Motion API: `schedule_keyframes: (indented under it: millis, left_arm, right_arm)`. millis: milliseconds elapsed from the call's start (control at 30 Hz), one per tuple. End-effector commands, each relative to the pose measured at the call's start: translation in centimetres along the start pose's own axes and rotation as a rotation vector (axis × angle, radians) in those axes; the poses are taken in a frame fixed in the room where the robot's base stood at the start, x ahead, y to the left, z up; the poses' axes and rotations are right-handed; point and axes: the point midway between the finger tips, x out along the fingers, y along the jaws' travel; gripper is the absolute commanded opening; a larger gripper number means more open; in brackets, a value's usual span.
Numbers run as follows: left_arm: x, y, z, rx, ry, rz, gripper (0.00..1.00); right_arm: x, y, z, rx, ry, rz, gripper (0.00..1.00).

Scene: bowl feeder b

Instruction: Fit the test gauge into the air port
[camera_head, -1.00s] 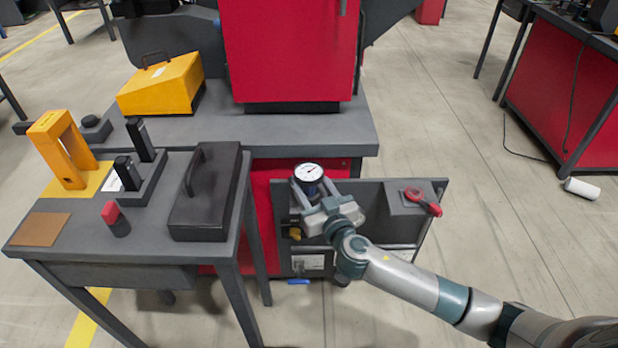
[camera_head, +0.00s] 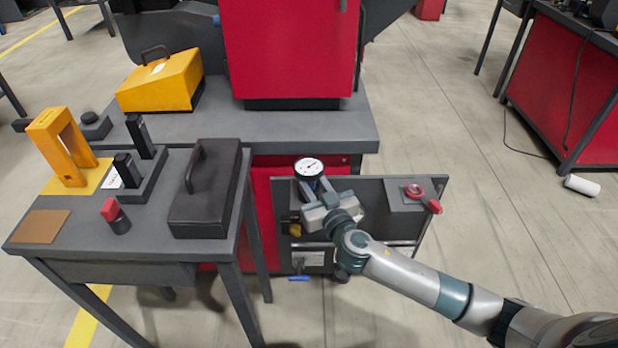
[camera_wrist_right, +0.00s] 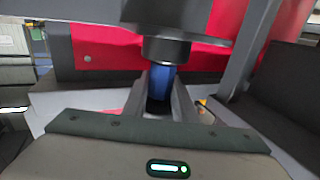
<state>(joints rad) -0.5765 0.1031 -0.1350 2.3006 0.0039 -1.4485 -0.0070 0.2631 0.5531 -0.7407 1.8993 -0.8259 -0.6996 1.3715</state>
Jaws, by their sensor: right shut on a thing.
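The test gauge (camera_head: 308,167) has a round white dial facing up, a dark rim and a blue body below. My right gripper (camera_head: 315,186) is shut on its blue body, in front of the red machine base. In the right wrist view the gauge's dark underside (camera_wrist_right: 166,49) and blue body (camera_wrist_right: 160,82) show between my two fingers (camera_wrist_right: 161,92). The gauge looks upright. I cannot make out the air port; the gripper and gauge cover part of the grey panel. Whether the gauge touches anything below is hidden. My left gripper is not in view.
A grey panel (camera_head: 375,195) carries a yellow fitting (camera_head: 295,230) and a red-handled part (camera_head: 422,198). To the left, a grey table (camera_head: 75,232) holds a black case (camera_head: 205,205), a red-topped block (camera_head: 110,210) and a yellow frame (camera_head: 57,145).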

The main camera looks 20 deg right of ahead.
Motion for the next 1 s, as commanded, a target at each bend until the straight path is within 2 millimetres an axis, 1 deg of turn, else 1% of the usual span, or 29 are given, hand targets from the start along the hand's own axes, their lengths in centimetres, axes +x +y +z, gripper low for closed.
schedule_keyframes:
  millis: [33, 133, 200, 267, 400, 600, 700, 800, 1000]
  left_arm:
    - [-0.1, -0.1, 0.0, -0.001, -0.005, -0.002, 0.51]
    - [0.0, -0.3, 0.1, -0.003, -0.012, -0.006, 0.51]
    - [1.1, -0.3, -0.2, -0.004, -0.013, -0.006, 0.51]
    - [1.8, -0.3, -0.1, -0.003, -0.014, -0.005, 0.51]
    - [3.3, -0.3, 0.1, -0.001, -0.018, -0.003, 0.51]
    - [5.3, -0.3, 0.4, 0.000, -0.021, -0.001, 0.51]
    - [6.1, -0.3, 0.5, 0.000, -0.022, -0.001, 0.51]
    - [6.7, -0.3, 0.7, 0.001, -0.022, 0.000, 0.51]
    - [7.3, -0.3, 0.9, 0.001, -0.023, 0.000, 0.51]
  right_arm:
    - [0.1, 0.1, -1.3, 0.001, 0.012, 0.000, 0.00]
    - [0.1, 0.0, -2.8, 0.002, 0.012, -0.001, 0.00]
    - [0.1, 0.0, -4.0, 0.002, 0.012, 0.000, 0.00]
    - [0.1, 0.0, -5.2, 0.002, 0.012, 0.000, 0.00]
    - [0.1, 0.0, -8.4, 0.002, 0.013, 0.000, 0.00]
    - [0.0, 0.0, -12.8, 0.002, 0.013, -0.001, 0.00]
    - [0.0, 0.0, -14.6, 0.001, 0.011, -0.001, 0.00]
    - [0.0, 0.0, -16.0, 0.000, 0.012, -0.001, 0.00]
    - [0.0, 0.0, -17.2, 0.000, 0.008, -0.001, 0.00]
